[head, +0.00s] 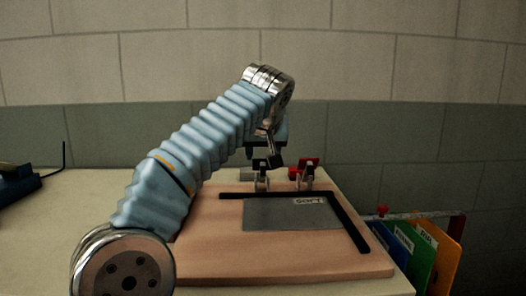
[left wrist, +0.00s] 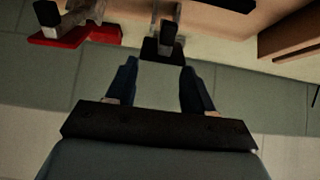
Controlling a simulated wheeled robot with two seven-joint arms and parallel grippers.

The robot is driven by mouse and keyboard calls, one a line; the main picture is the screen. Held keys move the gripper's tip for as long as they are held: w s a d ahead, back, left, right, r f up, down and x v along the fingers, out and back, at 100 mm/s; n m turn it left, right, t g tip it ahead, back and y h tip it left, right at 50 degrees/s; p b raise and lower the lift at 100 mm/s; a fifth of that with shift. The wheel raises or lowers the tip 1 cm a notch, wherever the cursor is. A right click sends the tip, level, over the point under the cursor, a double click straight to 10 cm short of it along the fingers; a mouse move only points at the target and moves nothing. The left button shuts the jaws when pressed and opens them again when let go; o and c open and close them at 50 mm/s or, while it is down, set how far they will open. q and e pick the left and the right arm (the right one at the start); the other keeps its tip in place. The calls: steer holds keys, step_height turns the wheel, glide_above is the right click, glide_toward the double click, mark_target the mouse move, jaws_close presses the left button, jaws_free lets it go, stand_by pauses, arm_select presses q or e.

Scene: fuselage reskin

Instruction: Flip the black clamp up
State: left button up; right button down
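The black clamp (head: 261,180) stands at the back edge of the wooden board, with metal parts and black pieces. In the left wrist view the black clamp (left wrist: 161,50) lies just beyond and between my fingertips, with a gap on each side. My left gripper (head: 268,152) points down above the clamp from behind; its fingers partly overlap the clamp in the head view. The wrist view shows my left gripper (left wrist: 159,68) open and empty. Whether the fingers overlap the clamp in depth is unclear. My right gripper is not in view.
A red clamp (head: 306,176) stands close by on the right; it also shows in the left wrist view (left wrist: 76,36). A grey sheet (head: 288,215) with a label lies on the wooden board (head: 270,260), beside a black strip (head: 349,228). Coloured folders (head: 420,250) stand at the right.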

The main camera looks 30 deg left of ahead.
arm_select(q)
steer(key=shift+o, duration=1.1)
steer(key=shift+w+a, duration=0.15)
steer(key=shift+a, duration=0.05)
steer(key=shift+o, duration=1)
steer(key=shift+d, duration=0.1)
steer(key=v, duration=1.3)
steer(key=shift+s+r+p, duration=0.25)
steer(key=shift+s+p, duration=0.05)
steer(key=shift+p, duration=0.05)
steer(key=shift+d, duration=0.1)
